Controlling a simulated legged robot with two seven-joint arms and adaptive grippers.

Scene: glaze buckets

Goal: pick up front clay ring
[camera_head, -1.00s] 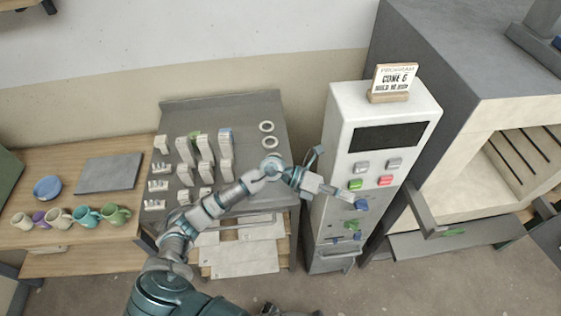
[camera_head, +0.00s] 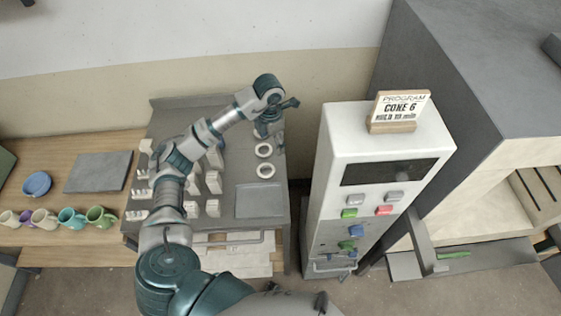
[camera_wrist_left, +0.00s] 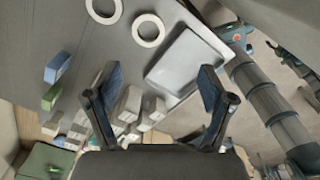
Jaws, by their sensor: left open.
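Two white clay rings lie on the grey worktable (camera_head: 225,222). The front clay ring (camera_head: 266,170) is nearer a pale square panel, and the back ring (camera_head: 264,150) lies just behind it. My left gripper (camera_head: 274,137) is above the table's back right, beside and beyond the rings. In the left wrist view, the front ring (camera_wrist_left: 148,30) and the back ring (camera_wrist_left: 104,8) show beyond the gripper's widely parted fingers (camera_wrist_left: 156,88). Nothing is between the fingers. A dark part at the bottom edge of the head view may be my right gripper, mostly cut off.
Several pale test tiles (camera_head: 213,182) stand on the table left of the rings, partly behind my left arm. A white control cabinet (camera_head: 336,150) stands to the right. Mugs (camera_head: 71,217) sit on a wooden table at left. The square panel (camera_head: 259,201) is bare.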

